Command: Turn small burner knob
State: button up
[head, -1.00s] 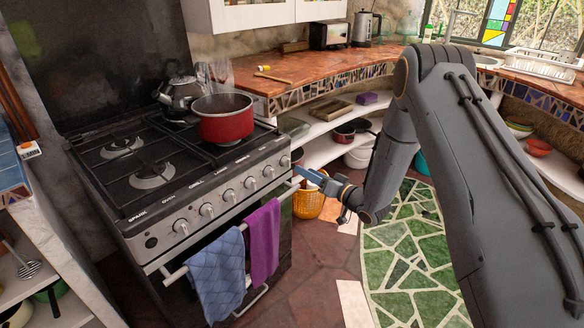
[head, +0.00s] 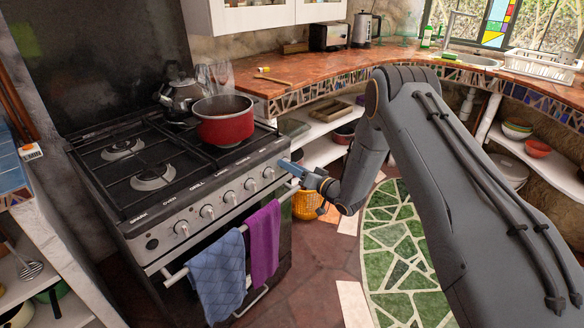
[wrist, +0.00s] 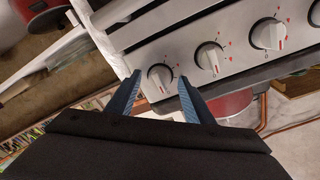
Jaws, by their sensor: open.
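The stove's front panel (head: 219,192) carries a row of silver knobs. Its labels are mostly too small to read, so I cannot tell which knob is the small burner's. My gripper (head: 284,163) is at the panel's right end, its blue fingers largely covering the last knob in the head view. In the wrist view my gripper (wrist: 158,80) is open, with a round knob (wrist: 160,77) between its fingertips. Two more knobs (wrist: 210,60) (wrist: 269,35) lie to the right.
A red pot (head: 223,126) and a kettle (head: 181,95) stand on the stove top. Blue (head: 217,272) and purple (head: 263,243) towels hang on the oven rail below the panel. An orange basket (head: 307,204) stands right of the stove. Floor in front is clear.

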jog(key=c, duration=1)
jog(key=shift+c, duration=0.2)
jog(key=shift+n, duration=0.4)
jog(key=n+b, duration=0.2)
jog(key=n, duration=0.2)
jog(key=shift+f+n, duration=0.15)
jog(key=shift+n, duration=0.25)
jog(key=n+y+b, duration=0.1)
jog(key=n+b, duration=0.1)
jog(key=n, duration=0.4)
jog(key=shift+n+b, duration=0.3)
jog(key=o, duration=1)
jog(key=shift+o, duration=0.2)
